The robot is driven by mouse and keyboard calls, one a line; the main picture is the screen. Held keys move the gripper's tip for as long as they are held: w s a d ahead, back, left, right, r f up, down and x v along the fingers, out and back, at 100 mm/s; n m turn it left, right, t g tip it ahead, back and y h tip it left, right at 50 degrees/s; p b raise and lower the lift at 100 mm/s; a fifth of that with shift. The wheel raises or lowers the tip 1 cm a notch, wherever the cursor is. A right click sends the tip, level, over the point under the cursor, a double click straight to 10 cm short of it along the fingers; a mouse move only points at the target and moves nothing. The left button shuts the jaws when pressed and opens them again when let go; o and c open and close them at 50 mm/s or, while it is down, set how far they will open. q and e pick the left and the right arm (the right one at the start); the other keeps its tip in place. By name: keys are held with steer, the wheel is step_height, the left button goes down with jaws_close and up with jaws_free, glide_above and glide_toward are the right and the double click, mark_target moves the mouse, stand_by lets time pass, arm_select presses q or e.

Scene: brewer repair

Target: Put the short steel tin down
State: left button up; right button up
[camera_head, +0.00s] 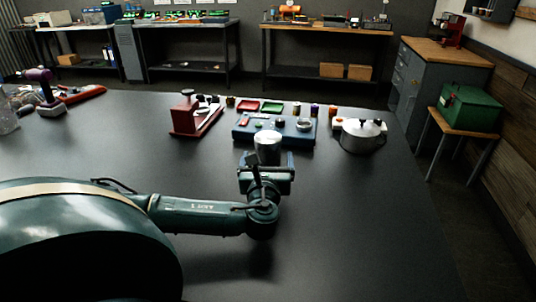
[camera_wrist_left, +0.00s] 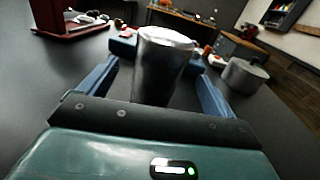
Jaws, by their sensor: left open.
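The short steel tin (camera_head: 267,142) is a plain silvery cylinder, just beyond my left gripper (camera_head: 266,160) and in front of the blue tray. In the left wrist view the tin (camera_wrist_left: 160,68) stands upright between the two blue fingers of my left gripper (camera_wrist_left: 158,88). The fingers are open, with a gap on each side of the tin. The gripper hides the tin's base in the head view, so its contact with the table is hard to see. My right gripper is not in view.
The blue tray (camera_head: 240,133) with small parts lies just behind the tin. A red stand (camera_head: 190,120) is at its left and a steel pot (camera_head: 361,138) at its right. Small coloured containers line the back. The dark tabletop (camera_head: 360,220) is clear at the front right.

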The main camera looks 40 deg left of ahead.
arm_select(q)
steer(key=x, duration=0.5)
steer(key=shift+p, duration=0.3)
steer(key=shift+c, duration=0.4)
steer(key=shift+r, duration=0.15)
steer(key=c, duration=1.2)
